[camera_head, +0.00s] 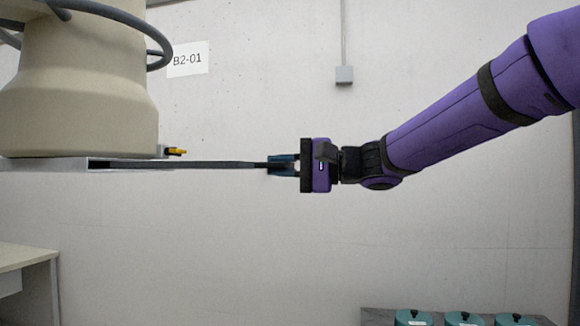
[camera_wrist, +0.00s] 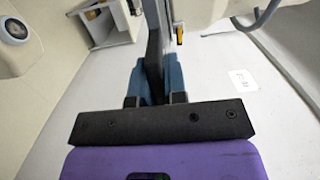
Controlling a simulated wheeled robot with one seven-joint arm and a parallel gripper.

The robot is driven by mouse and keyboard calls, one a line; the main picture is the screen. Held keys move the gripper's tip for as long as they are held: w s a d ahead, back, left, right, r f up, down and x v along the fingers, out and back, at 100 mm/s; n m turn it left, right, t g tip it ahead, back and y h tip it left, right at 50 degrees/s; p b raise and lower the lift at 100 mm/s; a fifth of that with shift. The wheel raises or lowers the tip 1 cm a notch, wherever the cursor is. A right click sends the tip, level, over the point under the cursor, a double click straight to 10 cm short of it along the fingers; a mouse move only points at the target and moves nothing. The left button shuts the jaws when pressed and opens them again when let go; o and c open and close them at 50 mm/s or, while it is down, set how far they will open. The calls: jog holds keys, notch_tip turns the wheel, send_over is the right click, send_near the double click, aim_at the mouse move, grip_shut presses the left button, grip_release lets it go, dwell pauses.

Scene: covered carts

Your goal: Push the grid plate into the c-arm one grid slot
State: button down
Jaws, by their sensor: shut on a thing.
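The grid plate (camera_head: 200,164) is a thin dark plate, seen edge-on in the head view. Its left end is inside the pale slot housing (camera_head: 60,164) under the large cream c-arm head (camera_head: 80,85); its right part sticks out to the right. My gripper (camera_head: 281,165) is shut on the plate's right end, level with the slot. In the wrist view, the blue fingers of my gripper (camera_wrist: 154,85) close on the plate (camera_wrist: 155,45), which runs away from them. How deep the plate sits inside the housing is hidden.
A yellow-orange latch-like part (camera_head: 175,151) sits on the housing just above the plate. A grey ring rail (camera_head: 160,55) curves around the c-arm head. A pale table (camera_head: 28,257) stands at lower left, and several teal lidded containers (camera_head: 463,318) at lower right. Space below the plate is clear.

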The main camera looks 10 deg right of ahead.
aim_at(264, 165)
jog(key=shift+x, duration=1.1)
jog(key=shift+w+a, duration=0.1)
jog(key=shift+a, duration=0.3)
jog(key=shift+r, duration=0.1)
jog(key=shift+w+x, duration=0.15)
jog(key=shift+x, duration=1.9)
jog(key=shift+w+x, duration=0.2)
jog(key=shift+x, duration=1.85)
jog(key=shift+w+x, duration=0.15)
jog(key=shift+x, duration=1.85)
